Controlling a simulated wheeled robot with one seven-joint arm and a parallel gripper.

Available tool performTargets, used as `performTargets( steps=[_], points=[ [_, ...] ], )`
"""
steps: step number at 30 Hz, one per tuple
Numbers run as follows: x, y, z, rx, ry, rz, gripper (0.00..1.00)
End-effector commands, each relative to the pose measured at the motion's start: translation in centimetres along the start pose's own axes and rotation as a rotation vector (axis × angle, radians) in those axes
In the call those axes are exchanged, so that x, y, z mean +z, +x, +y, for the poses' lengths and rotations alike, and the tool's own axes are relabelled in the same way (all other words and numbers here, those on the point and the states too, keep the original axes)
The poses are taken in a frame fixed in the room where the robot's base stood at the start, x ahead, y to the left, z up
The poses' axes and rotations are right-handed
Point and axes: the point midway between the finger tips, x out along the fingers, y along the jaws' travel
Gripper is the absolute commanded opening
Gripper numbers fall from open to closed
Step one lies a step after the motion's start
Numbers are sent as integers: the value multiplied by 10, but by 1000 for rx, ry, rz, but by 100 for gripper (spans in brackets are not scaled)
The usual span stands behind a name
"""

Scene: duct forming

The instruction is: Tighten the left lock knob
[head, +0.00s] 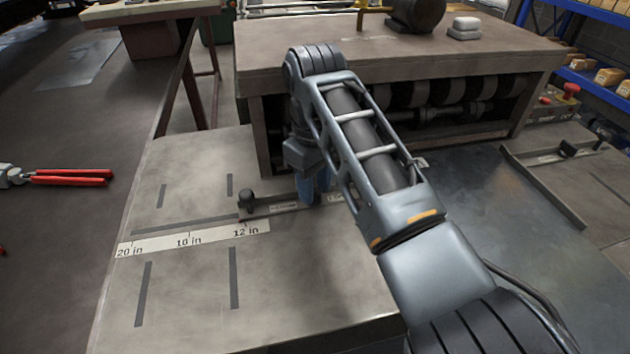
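A small dark knob (247,197) stands at the left end of a dark guide bar (285,207) on the left metal table (190,200). It is just above the "12 in" mark of the white scale (195,238). My gripper (313,192) points down over the guide bar, to the right of the knob and apart from it. My arm partly covers the gripper and the right part of the bar, and I cannot make out the gap between the fingers. A second dark knob (569,150) sits on the right table's guide.
The roller machine (450,65) stands behind, its rollers (440,95) under a flat top. A red button (571,90) is on its right. Red-handled snips (65,177) lie on the dark surface at left. The left table is clear around the dark slots.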

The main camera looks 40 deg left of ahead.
Motion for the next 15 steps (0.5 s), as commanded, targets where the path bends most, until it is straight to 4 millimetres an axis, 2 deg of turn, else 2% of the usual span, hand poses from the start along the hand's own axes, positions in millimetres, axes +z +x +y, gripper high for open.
performTargets(
  steps=[6,15],
  points=[
    [0,1,0,1,0,0,37],
    [0,0,0,1,0,1,9]
  ],
)
